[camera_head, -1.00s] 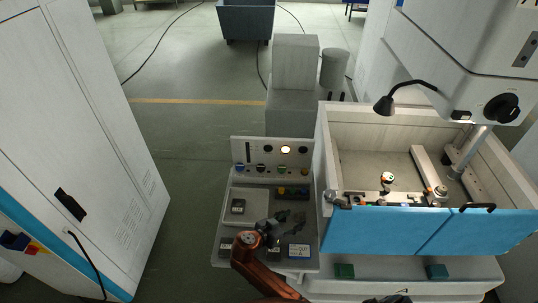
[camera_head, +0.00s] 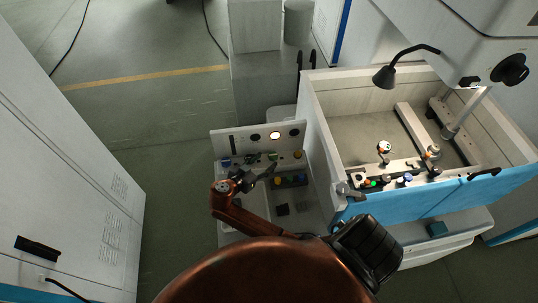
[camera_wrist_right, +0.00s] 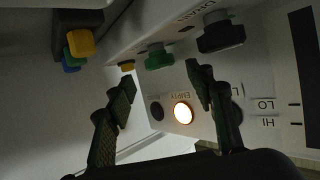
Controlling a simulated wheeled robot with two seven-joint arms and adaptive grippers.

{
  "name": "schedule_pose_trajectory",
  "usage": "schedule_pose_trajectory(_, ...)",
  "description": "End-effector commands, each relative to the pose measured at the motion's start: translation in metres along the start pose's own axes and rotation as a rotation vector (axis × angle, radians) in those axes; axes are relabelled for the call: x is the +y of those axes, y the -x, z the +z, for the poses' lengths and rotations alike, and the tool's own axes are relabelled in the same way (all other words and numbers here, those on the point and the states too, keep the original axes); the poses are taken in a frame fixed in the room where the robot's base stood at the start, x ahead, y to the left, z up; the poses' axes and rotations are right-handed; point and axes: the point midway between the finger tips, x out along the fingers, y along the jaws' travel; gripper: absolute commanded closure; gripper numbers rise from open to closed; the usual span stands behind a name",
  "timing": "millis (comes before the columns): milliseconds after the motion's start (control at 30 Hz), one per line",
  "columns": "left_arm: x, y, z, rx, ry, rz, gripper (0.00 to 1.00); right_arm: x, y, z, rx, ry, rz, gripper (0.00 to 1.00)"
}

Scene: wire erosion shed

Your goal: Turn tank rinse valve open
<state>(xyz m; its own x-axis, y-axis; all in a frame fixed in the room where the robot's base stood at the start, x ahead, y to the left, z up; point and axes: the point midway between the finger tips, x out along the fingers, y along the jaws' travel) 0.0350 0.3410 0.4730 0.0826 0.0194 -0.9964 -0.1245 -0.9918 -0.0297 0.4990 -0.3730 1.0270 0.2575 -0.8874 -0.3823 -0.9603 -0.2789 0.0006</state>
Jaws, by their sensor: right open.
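A white upright panel (camera_head: 215,146) carries a row of blue, black, green and yellow knobs. Which knob is the tank rinse valve cannot be read. My right gripper (camera_head: 262,174) is open and empty in front of the panel. In the right wrist view the panel is upside down, and the open fingers (camera_wrist_right: 160,82) point at it. The green knob (camera_wrist_right: 158,57) shows between and just beyond the fingertips, with no visible contact. The black knob (camera_wrist_right: 220,36) is to its right beside a partly hidden label, and the yellow knob (camera_wrist_right: 127,66) to its left. My left gripper is not in view.
A lit round lamp (camera_wrist_right: 183,112) marked EMPTY is on the panel. Coloured parts (camera_wrist_right: 80,43) sit near the upper left of the wrist view. The blue-fronted machine tank (camera_head: 425,208) stands right of the panel, a white cabinet (camera_head: 70,190) left. Floor between is clear.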

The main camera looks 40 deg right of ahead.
Motion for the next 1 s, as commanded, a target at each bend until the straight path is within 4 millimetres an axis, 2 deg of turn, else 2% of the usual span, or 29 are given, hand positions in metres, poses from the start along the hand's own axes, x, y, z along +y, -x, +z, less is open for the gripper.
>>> schedule_pose_trajectory(100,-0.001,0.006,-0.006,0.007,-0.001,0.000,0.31,0.000,-0.019,-0.003,0.004,0.002,0.000,0.51)
schedule_pose_trajectory(300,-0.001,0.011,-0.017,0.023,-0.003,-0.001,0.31,0.000,-0.041,-0.001,0.002,0.002,0.000,0.51)
schedule_pose_trajectory(667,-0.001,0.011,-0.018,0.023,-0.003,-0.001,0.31,0.001,-0.046,0.000,0.000,0.000,0.001,0.52)
schedule_pose_trajectory(1000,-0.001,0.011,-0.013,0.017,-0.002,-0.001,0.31,0.001,-0.046,0.000,0.000,0.000,0.002,0.75)
